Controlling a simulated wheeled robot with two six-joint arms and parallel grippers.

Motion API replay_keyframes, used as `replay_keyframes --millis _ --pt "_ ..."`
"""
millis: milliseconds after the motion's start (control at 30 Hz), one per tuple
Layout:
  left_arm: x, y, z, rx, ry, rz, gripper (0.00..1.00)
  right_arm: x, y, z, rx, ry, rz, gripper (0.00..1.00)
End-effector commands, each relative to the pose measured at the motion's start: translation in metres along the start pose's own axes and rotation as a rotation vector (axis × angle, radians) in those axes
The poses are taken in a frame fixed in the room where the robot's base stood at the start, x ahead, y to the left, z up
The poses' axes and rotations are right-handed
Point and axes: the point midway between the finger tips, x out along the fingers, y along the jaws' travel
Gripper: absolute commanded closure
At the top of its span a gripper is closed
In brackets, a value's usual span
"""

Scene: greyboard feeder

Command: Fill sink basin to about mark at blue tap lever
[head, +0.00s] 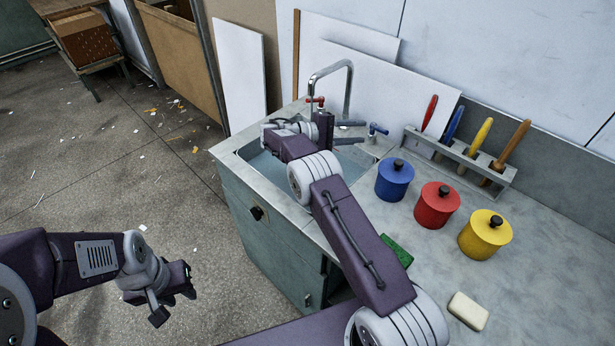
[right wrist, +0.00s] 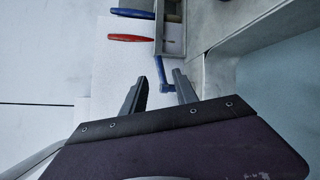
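The sink basin (head: 262,163) is set in the counter at centre and partly covered by my right arm. A smooth bluish-grey surface shows inside; I cannot tell the water level, and no mark is readable. The blue tap lever (head: 378,129) stands right of the arched spout (head: 347,88); a red tap lever (head: 316,100) is left of it. My right gripper (head: 358,132) is open beside the blue lever. In the right wrist view, the blue lever (right wrist: 163,75) shows between and just beyond the parted fingertips, apparently not gripped. My left gripper (head: 176,300) hangs empty over the floor, apparently open.
Blue (head: 395,180), red (head: 437,205) and yellow (head: 485,235) lidded pots stand on the counter. A rack (head: 455,160) of coloured-handled tools is behind them. A green sponge (head: 397,251) and white soap (head: 468,311) lie nearer.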

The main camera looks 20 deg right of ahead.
Motion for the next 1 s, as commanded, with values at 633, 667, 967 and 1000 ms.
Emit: replay_keyframes --millis 633,667,967,1000 --pt "0.036 -0.001 0.004 0.000 0.000 0.000 0.67 0.069 -0.003 0.005 0.000 -0.004 -0.001 0.65" --pt "0.036 -0.001 0.004 0.000 0.000 0.000 0.67 0.074 -0.003 0.005 0.001 -0.003 -0.001 0.65" --pt "0.036 -0.001 0.004 0.000 0.000 0.000 0.67 0.097 -0.002 0.004 0.001 0.000 0.000 0.65" --pt "0.036 -0.001 0.004 0.000 0.000 0.000 0.67 0.097 -0.002 0.004 0.001 0.000 0.000 0.65"
